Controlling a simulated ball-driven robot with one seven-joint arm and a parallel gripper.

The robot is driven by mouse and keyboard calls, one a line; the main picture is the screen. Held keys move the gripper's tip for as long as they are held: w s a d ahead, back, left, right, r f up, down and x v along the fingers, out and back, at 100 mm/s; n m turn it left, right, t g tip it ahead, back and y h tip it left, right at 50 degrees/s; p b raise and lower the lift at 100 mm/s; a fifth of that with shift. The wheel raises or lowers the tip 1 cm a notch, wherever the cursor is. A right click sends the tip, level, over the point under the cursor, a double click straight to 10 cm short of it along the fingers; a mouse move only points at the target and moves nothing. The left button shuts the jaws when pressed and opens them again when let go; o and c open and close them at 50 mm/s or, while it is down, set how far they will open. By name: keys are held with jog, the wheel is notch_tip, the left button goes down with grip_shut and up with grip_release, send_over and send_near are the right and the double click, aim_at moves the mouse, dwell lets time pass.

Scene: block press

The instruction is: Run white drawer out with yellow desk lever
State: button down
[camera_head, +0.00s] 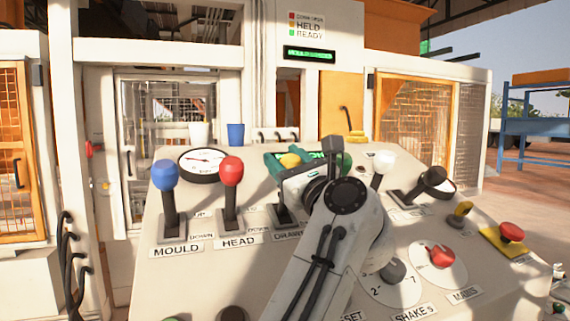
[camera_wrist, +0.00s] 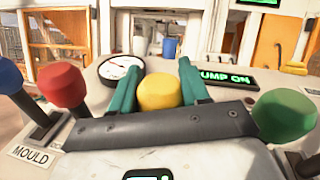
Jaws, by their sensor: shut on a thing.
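The yellow desk lever's round knob (camera_wrist: 160,92) sits between the teal fingers of my gripper (camera_wrist: 157,82) in the wrist view. The knob (camera_head: 290,160) also shows in the head view, above a dark lever base with a partly hidden label starting "DRAW" (camera_head: 287,234). My gripper is shut on the knob, with a finger on each side. My arm covers the lever's lower right side. I cannot clearly make out the white drawer; the press bay (camera_head: 165,110) behind the desk is partly seen through mesh.
The blue lever (camera_head: 164,176) and red lever (camera_head: 231,172) stand left of the yellow one. A green knob (camera_wrist: 285,113) is close on its right in the wrist view. White (camera_head: 384,163) and black (camera_head: 434,177) levers and a red stop button (camera_head: 511,231) lie further right.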

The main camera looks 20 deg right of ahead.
jog(key=c, duration=0.6)
grip_release()
jog(key=shift+f, duration=0.1)
jog(key=b+v, duration=0.2)
jog(key=v, duration=0.8)
jog(key=shift+s, duration=0.35)
